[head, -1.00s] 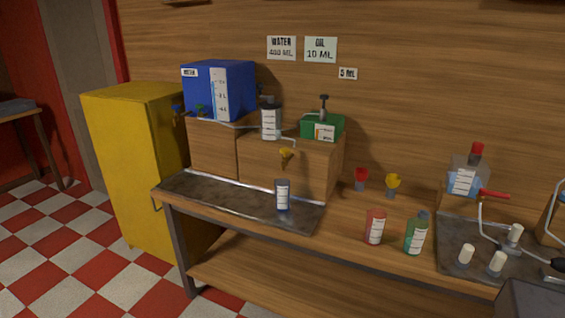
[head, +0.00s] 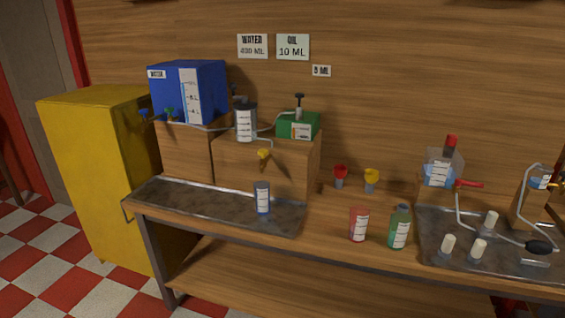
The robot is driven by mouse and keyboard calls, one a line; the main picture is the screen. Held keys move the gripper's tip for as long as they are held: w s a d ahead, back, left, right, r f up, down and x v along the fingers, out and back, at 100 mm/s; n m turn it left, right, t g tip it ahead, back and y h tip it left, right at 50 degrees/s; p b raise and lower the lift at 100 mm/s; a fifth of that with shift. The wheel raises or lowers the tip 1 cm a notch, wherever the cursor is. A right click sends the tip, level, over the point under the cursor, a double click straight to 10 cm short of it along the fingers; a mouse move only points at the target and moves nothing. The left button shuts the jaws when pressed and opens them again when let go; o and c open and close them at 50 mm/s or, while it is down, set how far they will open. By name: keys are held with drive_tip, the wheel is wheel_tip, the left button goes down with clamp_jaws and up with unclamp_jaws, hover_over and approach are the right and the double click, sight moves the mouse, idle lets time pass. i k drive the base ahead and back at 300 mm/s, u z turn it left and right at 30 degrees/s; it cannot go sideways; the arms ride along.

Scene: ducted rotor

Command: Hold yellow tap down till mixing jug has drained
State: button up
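The yellow tap (head: 263,154) sticks out from the front of a wooden block below the mixing jug. The jug (head: 245,123), a clear vessel with a dark lid and a white scale, stands on that block; I cannot read its liquid level. A small dark cup with a white scale (head: 262,198) stands on the metal tray below the tap. I cannot tell whether anything flows from the tap. My gripper is not in view, and nothing is seen touching the tap.
A blue water tank (head: 190,92) and a green oil box (head: 298,125) flank the jug. A red cup (head: 358,224) and green bottle (head: 399,228) stand near the bench (head: 320,215) front edge. A yellow cabinet (head: 90,175) is left. Checkered floor is free at lower left.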

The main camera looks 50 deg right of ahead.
sight(262, 152)
drive_tip(key=u, duration=0.8)
drive_tip(key=k, duration=0.1)
drive_tip(key=z, duration=2.15)
drive_tip(key=k, duration=0.9)
drive_tip(key=u, duration=0.15)
drive_tip(key=i, duration=0.7)
